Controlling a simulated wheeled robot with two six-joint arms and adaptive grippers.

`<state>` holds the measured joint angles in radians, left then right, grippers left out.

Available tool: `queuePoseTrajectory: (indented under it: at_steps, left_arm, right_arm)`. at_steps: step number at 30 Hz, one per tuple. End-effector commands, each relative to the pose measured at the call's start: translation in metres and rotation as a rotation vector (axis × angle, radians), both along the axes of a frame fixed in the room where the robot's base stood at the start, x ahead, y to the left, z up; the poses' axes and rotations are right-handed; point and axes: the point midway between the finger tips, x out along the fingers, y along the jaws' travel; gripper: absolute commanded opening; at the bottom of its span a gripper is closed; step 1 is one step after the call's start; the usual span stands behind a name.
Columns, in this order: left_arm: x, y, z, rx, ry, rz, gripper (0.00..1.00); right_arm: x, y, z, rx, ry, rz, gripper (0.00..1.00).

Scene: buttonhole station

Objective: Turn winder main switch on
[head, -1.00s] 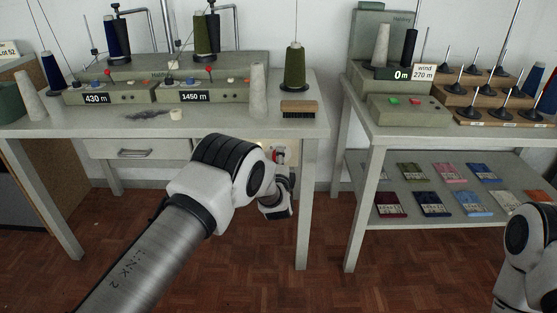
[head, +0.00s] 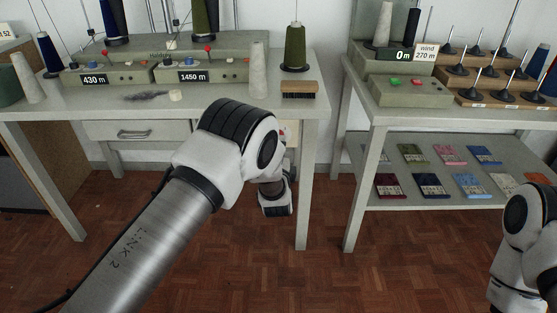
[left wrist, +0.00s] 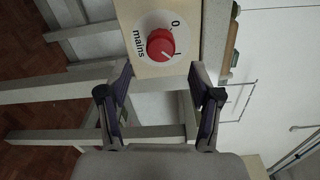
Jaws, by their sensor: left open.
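The mains switch is a red rotary knob (left wrist: 160,45) on a white round plate marked "mains", 0 and I. It sits on a cream panel (left wrist: 148,70). A pale mark on the knob appears to point toward the I. My left gripper (left wrist: 160,74) is open and empty, its two fingers apart just below the knob in the left wrist view, not touching it as far as I can see. In the head view the cream panel (head: 291,129) shows under the left table's right end, mostly behind my left arm. My right gripper is out of view.
The left table (head: 225,98) carries thread cones, counter boxes and a brush (head: 299,89). A drawer (head: 135,132) is under it. The right table (head: 372,116) holds a winder unit (head: 410,90) with green and red buttons. A shelf (head: 400,160) below holds coloured packets. Floor in front is clear.

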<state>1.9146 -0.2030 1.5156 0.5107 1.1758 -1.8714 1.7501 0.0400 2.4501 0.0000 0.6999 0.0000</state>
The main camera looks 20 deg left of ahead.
Motion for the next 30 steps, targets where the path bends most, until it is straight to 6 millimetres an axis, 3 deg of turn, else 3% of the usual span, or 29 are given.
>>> queuePoseTrajectory:
  at_steps: [3,9,23,26,29,30]
  left_arm:
    - [-0.030,-0.010,0.000,0.003,0.003,-0.003,0.64]
    - [-0.059,-0.018,0.001,0.002,0.000,-0.002,0.64]
    - [-0.062,-0.018,-0.001,0.000,0.002,-0.001,0.64]
    - [-0.067,-0.006,-0.019,-0.009,0.032,0.022,0.64]
    - [-0.092,0.025,-0.061,-0.014,0.132,0.065,0.64]
    - [-0.111,0.038,-0.085,-0.017,0.204,0.072,0.64]
  right_arm:
    - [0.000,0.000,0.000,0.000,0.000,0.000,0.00]
    - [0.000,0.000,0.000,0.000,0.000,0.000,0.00]
    - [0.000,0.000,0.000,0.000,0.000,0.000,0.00]
    - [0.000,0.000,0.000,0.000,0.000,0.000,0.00]
    - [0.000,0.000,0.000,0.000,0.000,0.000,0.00]
    - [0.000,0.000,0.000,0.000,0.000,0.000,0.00]
